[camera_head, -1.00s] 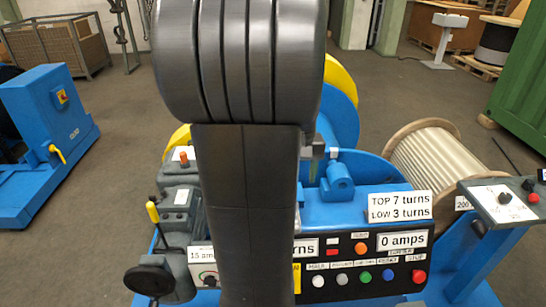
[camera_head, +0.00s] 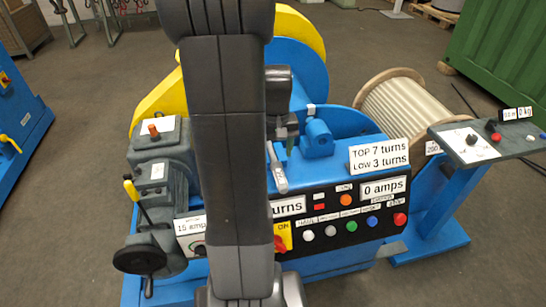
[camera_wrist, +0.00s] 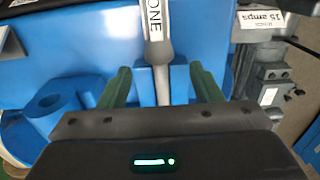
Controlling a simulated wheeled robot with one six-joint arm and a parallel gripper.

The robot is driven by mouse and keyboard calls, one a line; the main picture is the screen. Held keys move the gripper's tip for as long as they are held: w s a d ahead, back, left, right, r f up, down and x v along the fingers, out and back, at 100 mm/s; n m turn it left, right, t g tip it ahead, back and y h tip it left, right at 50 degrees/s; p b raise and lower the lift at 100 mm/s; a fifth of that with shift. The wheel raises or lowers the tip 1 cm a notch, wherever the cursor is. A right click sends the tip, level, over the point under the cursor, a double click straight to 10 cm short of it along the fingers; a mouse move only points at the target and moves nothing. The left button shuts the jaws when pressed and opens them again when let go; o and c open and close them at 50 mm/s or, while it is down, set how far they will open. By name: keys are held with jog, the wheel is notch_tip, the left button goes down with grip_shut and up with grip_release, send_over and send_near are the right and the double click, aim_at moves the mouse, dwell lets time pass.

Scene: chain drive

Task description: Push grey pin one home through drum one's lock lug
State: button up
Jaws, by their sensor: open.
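My gripper (camera_head: 284,128) hangs over the blue winch deck, fingers pointing down. In the wrist view its two green fingers (camera_wrist: 161,82) stand well apart, with nothing gripped. The same lever (camera_head: 277,170) seems to show in front of the gripper in the head view. A blue lug (camera_wrist: 55,104) with a round hole lies left of the fingers; it seems to be the blue boss (camera_head: 319,138) in the head view.
A control panel (camera_head: 340,215) with several buttons and a switch faces front. A grey gearbox with a handwheel (camera_head: 142,258) stands at left. A yellow guard (camera_head: 297,28) rises behind. A rope drum (camera_head: 405,105) and a side console (camera_head: 480,142) are at right.

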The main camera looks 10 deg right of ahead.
aim_at(276, 160)
jog(key=shift+f, duration=1.95)
grip_shut()
